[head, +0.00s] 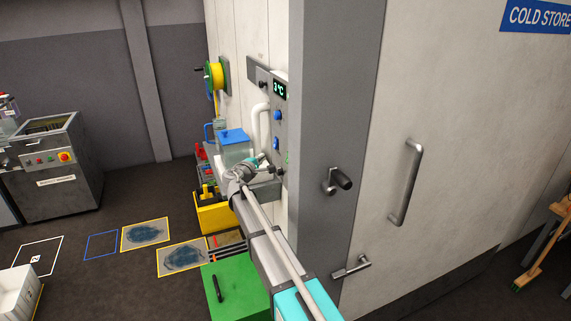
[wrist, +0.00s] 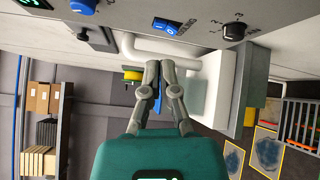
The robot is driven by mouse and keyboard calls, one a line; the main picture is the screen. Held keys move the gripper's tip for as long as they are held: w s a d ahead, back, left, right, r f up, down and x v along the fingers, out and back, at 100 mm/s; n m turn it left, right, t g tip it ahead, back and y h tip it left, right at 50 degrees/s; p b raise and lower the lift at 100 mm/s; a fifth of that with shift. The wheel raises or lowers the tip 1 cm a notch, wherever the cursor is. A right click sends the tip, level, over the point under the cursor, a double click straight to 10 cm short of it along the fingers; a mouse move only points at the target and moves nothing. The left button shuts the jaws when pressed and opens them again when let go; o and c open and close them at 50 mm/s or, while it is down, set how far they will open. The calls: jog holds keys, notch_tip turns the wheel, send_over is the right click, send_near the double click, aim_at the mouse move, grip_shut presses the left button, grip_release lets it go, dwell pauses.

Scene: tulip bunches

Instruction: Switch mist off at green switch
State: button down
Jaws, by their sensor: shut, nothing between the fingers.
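The control panel (head: 279,128) is on the side of the cold store wall, under a display reading 3 °C (head: 280,89). It carries a blue knob (head: 278,115), a blue rocker switch (head: 276,144) and a black knob. In the wrist view the blue rocker (wrist: 167,26) and the black knob (wrist: 234,31) show near the top edge. A small green spot shows at the panel's right edge in the head view; I cannot tell whether it is the green switch. My gripper (wrist: 160,66) is shut and empty, its fingertips apart from the panel, below the rocker in the picture.
A white pipe (head: 256,125) and a blue-lidded clear container (head: 235,145) are close to my gripper. A yellow bin (head: 213,214) and a green box (head: 237,287) stand below. The cold store door (head: 450,150) is at right. Floor at left is mostly open.

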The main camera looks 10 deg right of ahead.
jog(key=w+d+f+b, duration=0.1)
jog(key=d+f+b, duration=0.1)
jog(key=d, duration=0.5)
jog(key=shift+w+f+b, duration=0.35)
jog(key=shift+f+b, duration=0.05)
jog(key=shift+f, duration=0.1)
jog(key=shift+w+d+f+b, duration=0.2)
jog(key=shift+d+f+b, duration=0.1)
jog(key=shift+d, duration=0.45)
dwell(2.2)
jog(key=shift+a+r, duration=0.1)
jog(key=shift+a, duration=0.05)
jog(key=shift+s+a+r+p, duration=0.25)
jog(key=shift+a+p, duration=0.1)
jog(key=shift+a, duration=0.25)
jog(key=shift+a, duration=0.1)
dwell(0.4)
jog(key=shift+s+a+r+p, duration=0.15)
jog(key=shift+a+r+p, duration=0.15)
jog(key=shift+a, duration=0.4)
jog(key=shift+s+a+r+p, duration=0.2)
jog(key=shift+a+r+p, duration=0.15)
jog(key=shift+a, duration=0.4)
jog(key=shift+s+a+r+p, duration=0.15)
jog(key=shift+a+r+p, duration=0.15)
jog(key=shift+a, duration=0.4)
jog(key=shift+f, duration=0.1)
